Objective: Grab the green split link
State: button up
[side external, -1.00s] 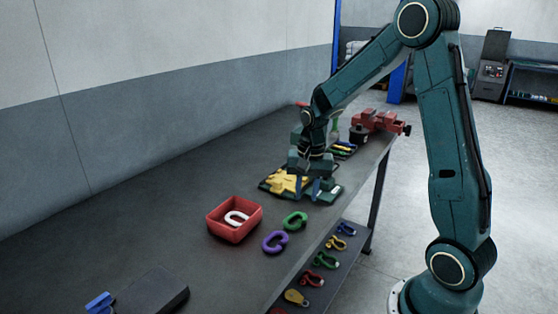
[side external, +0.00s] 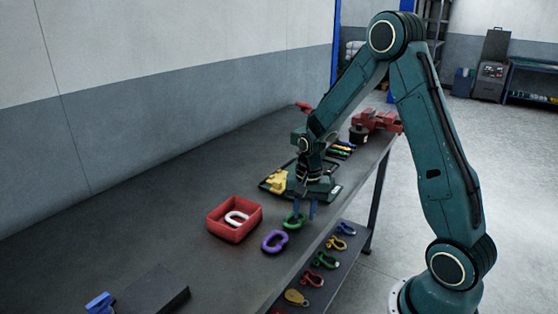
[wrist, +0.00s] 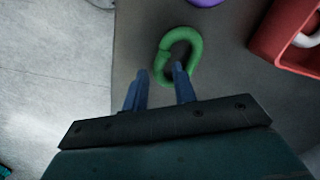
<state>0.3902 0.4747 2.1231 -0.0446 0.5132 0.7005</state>
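The green split link (side external: 291,226) lies on the dark bench, beside the purple link and right of the red bin. In the wrist view the green link (wrist: 196,46) is a rounded loop just beyond my fingertips. My gripper (side external: 306,206) points down close over the far side of the link. In the wrist view my gripper (wrist: 160,69) is open with its two blue fingers apart and nothing held. The right fingertip overlaps the loop's opening in the picture; the left one is outside it. I cannot tell whether they touch.
A purple link (side external: 267,246) lies close to the green one. The red bin (side external: 228,234) holds a white link (side external: 236,217). A yellow piece (side external: 278,181) is behind my gripper. Coloured shackles line a lower shelf (side external: 327,277). The bench's right edge is near.

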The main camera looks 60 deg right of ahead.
aim_at(303, 218)
jog(key=shift+f, duration=0.35)
grip_shut()
jog(key=shift+r, duration=0.2)
dwell(0.3)
notch_tip(303, 218, up, 20)
jog(key=shift+f, duration=0.15)
dwell(0.5)
jog(key=shift+w+a+f, duration=0.1)
jog(key=shift+w, duration=0.05)
dwell(0.4)
